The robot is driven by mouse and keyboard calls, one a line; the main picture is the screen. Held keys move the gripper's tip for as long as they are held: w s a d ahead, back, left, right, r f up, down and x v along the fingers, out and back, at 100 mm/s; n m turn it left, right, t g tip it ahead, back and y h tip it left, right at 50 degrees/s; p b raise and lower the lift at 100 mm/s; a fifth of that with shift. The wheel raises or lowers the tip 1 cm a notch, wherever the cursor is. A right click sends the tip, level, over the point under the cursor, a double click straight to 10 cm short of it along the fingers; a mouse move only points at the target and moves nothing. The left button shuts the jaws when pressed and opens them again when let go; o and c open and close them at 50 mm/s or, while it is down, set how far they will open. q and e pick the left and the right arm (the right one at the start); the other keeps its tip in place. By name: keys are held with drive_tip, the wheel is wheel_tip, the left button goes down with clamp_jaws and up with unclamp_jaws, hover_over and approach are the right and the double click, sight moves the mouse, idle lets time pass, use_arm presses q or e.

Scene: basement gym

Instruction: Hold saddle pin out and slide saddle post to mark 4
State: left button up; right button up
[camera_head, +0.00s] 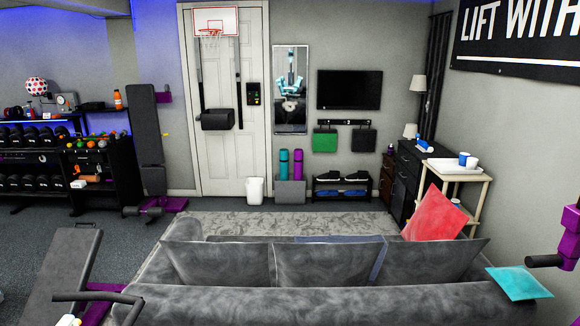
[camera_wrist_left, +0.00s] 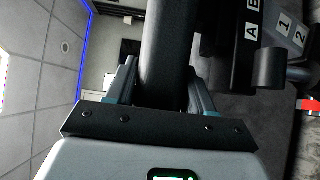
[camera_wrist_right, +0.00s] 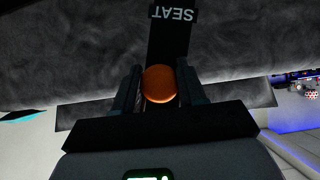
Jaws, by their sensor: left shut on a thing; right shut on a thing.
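In the left wrist view my left gripper (camera_wrist_left: 160,80) is shut around a thick dark grey cylinder (camera_wrist_left: 168,35). I cannot tell whether this is the saddle post. In the right wrist view my right gripper (camera_wrist_right: 158,84) is shut on a round orange knob (camera_wrist_right: 159,85), which looks like the saddle pin. A black strip lettered SEAT (camera_wrist_right: 173,35) lies just beyond the knob, upside down in this view. Number plates 1 and 2 (camera_wrist_left: 291,30) and letters A and B (camera_wrist_left: 251,22) show in the left wrist view; mark 4 is not visible.
A grey sofa (camera_head: 330,304) fills the near foreground. An adjustable bench (camera_head: 70,262) stands at the lower left, and a purple post with a black roller (camera_head: 547,260) at the right edge. Dumbbell racks (camera_head: 95,180) line the left wall.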

use_arm(q)
drive_tip(key=shift+f, duration=0.15)
use_arm(e)
drive_tip(key=shift+s, duration=0.35)
use_arm(q)
drive_tip(key=shift+w+d+r, duration=0.1)
drive_tip(key=shift+d+r, duration=0.15)
drive_tip(key=shift+r, duration=0.75)
drive_tip(key=shift+w+d+r, duration=0.1)
drive_tip(key=shift+d+r, duration=0.2)
drive_tip(key=shift+r, duration=0.7)
drive_tip(key=shift+d+r, duration=0.25)
drive_tip(key=shift+r, duration=0.75)
use_arm(e)
drive_tip(key=shift+s+f, duration=0.1)
drive_tip(key=shift+s, duration=0.6)
use_arm(q)
drive_tip(key=shift+a+f, duration=0.1)
drive_tip(key=shift+f, duration=0.15)
use_arm(e)
drive_tip(key=shift+w, duration=0.65)
drive_tip(key=o, duration=1.7)
drive_tip(key=shift+w, duration=0.1)
